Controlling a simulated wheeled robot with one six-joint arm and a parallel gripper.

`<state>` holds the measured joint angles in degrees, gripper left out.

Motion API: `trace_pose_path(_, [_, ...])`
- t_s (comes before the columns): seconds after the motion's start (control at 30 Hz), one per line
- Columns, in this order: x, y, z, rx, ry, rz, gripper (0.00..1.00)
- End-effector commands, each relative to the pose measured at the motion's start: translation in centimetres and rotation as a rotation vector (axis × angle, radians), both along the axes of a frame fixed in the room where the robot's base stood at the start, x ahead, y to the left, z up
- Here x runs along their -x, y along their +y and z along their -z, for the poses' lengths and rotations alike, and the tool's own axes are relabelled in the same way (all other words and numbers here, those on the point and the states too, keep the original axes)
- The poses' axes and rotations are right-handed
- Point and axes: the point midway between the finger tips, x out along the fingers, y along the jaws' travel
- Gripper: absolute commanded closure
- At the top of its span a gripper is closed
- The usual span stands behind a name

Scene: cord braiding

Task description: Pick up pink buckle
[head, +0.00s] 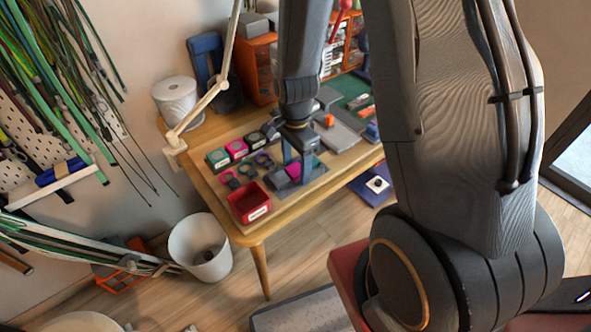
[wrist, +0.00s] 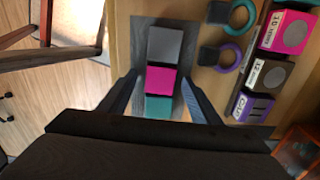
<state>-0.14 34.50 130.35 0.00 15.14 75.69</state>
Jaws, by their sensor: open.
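The pink buckle (wrist: 161,80) looks like a small block in the wrist view. It sits in a row on a grey mat (wrist: 177,22), between a grey block (wrist: 165,45) and a teal block (wrist: 158,106). In the head view the pink buckle (head: 293,171) is partly hidden by my fingers. My gripper (head: 297,172) points down over the row, its fingers apart. In the wrist view my gripper (wrist: 160,90) has one finger on each side of the row, with gaps between the fingers and the pink buckle. Nothing is held.
Ring-shaped pieces (head: 247,169) and labelled boxes (head: 236,148) lie left of the mat. A red bin (head: 250,203) stands at the table's front left corner. A lamp arm (head: 205,98) rises at the left edge. Grey and orange items (head: 340,132) lie behind my gripper.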

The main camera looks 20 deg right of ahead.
Motion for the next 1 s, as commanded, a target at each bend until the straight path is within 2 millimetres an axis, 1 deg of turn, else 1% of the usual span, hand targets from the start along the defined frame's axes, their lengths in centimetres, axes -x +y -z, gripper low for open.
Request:
trace_pose_path(0.03, [0.0,0.0,0.0,0.0,0.0,0.0,0.42])
trace_pose_path(0.2, [0.0,0.0,0.0,0.0,0.0,0.0,0.71])
trace_pose_path(0.3, [0.0,0.0,0.0,0.0,0.0,0.0,0.85])
trace_pose_path(0.67, [0.0,0.0,-0.4,0.0,-0.001,0.0,0.86])
trace_pose_path(0.87, [-0.1,0.0,-1.9,0.0,-0.003,0.0,0.86])
trace_pose_path(1.0, [-0.2,0.0,-3.7,0.0,-0.004,0.0,0.86])
